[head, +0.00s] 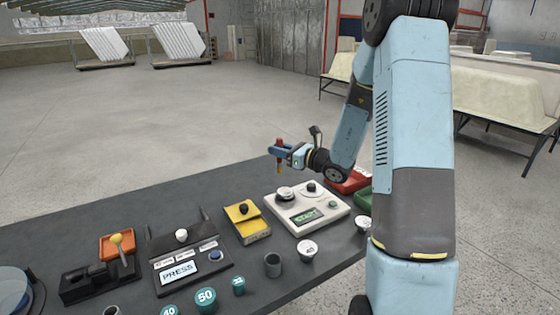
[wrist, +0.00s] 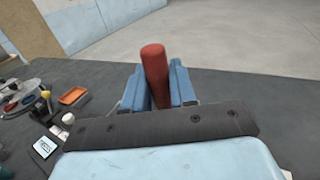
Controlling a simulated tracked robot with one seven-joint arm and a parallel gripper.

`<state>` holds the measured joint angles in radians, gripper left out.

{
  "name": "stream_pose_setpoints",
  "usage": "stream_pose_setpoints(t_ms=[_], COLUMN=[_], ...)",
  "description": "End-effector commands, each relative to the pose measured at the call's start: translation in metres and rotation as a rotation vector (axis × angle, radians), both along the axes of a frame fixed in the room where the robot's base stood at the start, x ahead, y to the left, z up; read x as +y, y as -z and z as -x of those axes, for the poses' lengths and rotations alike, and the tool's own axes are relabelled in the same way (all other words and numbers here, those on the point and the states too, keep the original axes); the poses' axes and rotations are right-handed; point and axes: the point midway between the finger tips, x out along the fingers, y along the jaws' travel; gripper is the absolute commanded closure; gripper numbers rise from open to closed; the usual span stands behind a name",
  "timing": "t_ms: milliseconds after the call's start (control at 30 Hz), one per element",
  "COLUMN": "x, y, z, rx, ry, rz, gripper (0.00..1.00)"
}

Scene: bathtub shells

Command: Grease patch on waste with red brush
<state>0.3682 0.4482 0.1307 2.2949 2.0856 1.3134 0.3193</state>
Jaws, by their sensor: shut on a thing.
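My gripper (head: 280,152) is shut on the red brush (head: 279,142). It holds the brush roughly upright above the far side of the dark table, with its yellowish tip pointing down. In the wrist view the red handle (wrist: 154,68) stands between the two blue fingers of my gripper (wrist: 157,92); the lower end of the brush is hidden there. I cannot make out a waste or a grease patch in either view.
The dark table (head: 120,215) carries a white unit with a screen (head: 305,212), a yellow block (head: 247,228), a black unit reading PRESS (head: 185,262), an orange tray (head: 117,247), a grey cup (head: 272,265) and green weights (head: 205,299). My arm hides the table's right part.

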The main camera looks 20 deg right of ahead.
Motion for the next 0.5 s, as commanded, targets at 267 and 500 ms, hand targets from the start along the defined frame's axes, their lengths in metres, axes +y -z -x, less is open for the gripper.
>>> stream_pose_setpoints(t_ms=[267,500], x=[-0.004,-0.007], y=[0.002,0.016], z=[-0.008,-0.008], rx=[0.001,0.002], ry=[0.005,0.011], rz=[-0.001,-0.002], gripper=[1.00,1.00])
